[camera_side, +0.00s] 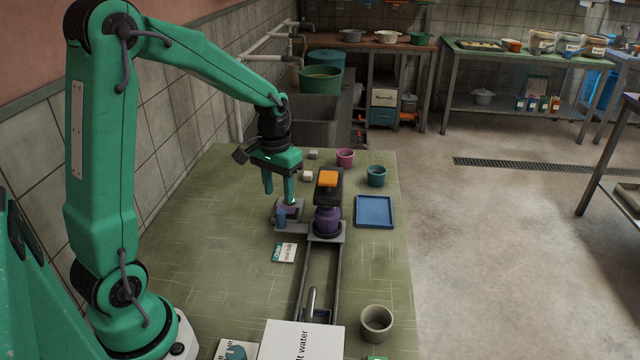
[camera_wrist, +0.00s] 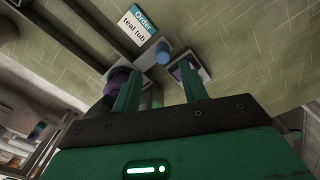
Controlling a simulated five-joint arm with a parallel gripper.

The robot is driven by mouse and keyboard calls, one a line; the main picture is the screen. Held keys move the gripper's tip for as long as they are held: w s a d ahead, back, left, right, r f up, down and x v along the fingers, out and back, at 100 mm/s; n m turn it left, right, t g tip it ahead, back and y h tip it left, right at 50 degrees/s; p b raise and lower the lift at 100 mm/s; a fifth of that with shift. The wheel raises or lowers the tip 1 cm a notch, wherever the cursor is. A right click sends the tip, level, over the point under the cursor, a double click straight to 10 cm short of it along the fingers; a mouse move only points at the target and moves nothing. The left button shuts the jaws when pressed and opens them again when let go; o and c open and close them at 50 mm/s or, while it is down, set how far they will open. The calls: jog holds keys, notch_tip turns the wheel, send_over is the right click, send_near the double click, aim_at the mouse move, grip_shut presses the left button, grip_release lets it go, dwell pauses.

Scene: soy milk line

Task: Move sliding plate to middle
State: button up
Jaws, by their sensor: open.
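A grey plate (camera_side: 291,229) sits at the far end of the rail (camera_side: 302,285), extending left of a purple press-like unit (camera_side: 327,222) with an orange top (camera_side: 328,178). I take this to be the sliding plate. A small blue cylinder (camera_side: 281,217) stands on its left part beside a purple piece (camera_side: 292,210). In the wrist view the blue cylinder (camera_wrist: 163,55) and purple piece (camera_wrist: 178,70) show just beyond the fingertips. My gripper (camera_side: 280,199) points down, open, just above them. Whether a finger touches the purple piece is unclear.
An "Order teal tub" card (camera_side: 284,252) lies left of the rail. A grey lever (camera_side: 312,302), a white sign (camera_side: 300,342) and a grey cup (camera_side: 377,322) are nearer. A blue tray (camera_side: 358,224), teal tub (camera_side: 376,176) and pink tub (camera_side: 345,157) stand right and behind.

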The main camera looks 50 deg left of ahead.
aim_at(280, 211)
jog(key=shift+w+a+f, duration=0.1)
jog(key=shift+a+f, duration=0.15)
jog(key=shift+f, duration=0.15)
jog(key=shift+f, duration=0.1)
jog(key=shift+f, duration=3.8)
grip_shut()
